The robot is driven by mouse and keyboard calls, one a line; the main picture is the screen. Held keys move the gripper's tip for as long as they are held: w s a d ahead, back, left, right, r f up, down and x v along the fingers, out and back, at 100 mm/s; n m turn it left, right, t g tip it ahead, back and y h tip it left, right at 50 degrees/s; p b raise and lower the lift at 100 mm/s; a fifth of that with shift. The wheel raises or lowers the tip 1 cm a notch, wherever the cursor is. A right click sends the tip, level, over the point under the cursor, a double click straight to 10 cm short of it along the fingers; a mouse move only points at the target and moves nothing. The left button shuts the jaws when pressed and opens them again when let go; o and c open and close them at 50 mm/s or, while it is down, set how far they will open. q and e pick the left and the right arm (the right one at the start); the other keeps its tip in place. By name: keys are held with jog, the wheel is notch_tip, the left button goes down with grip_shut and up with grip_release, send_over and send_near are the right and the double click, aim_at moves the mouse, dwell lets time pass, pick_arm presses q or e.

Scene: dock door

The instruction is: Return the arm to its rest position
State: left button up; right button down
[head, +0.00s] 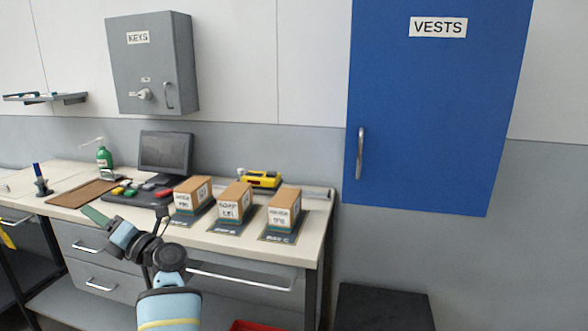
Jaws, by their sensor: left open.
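My left arm comes up from the bottom of the head view, blue and black, bent at a dark joint. My left gripper (108,222) is at its far end, over the front edge of the workbench (215,243), left of the boxes. It is open, and I see nothing held in it. Its fingers show only partly, so the exact gap is hard to judge. My right gripper is not in view.
Three labelled cartons (235,201) stand on dark mats on the bench. Behind the gripper are a monitor (165,151), a control panel, a brown board (82,193) and a green bottle (104,158). A grey key cabinet (152,65) and blue vests cabinet (435,120) hang on the wall.

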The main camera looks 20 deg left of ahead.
pick_arm(q)
jog(key=s+d+f+n+t+h+p, duration=0.1)
jog(key=d+f+n+t+h, duration=0.95)
jog(key=n, duration=0.75)
jog(key=s+d+f+n+t+h+p, duration=0.1)
jog(key=d+f+n+t+h+p, duration=0.1)
jog(key=d+f+n+t+h, duration=1)
jog(key=s+d+f+m+g, duration=0.1)
jog(key=s+d+f+g, duration=0.3)
jog(key=s, duration=0.5)
jog(key=s+d+f+m+g+h, duration=0.1)
jog(key=s+d+f+g, duration=0.2)
jog(key=s+d+f, duration=0.4)
jog(key=s+d+f+m+g+h+p, duration=0.1)
jog(key=s+d+f+g, duration=0.3)
jog(key=s, duration=0.8)
notch_tip(320, 180, down, 3)
jog(key=d, duration=0.2)
jog(key=shift+s+d+m+g, duration=0.2)
jog(key=shift+d+m+g, duration=0.1)
jog(key=shift+g, duration=0.05)
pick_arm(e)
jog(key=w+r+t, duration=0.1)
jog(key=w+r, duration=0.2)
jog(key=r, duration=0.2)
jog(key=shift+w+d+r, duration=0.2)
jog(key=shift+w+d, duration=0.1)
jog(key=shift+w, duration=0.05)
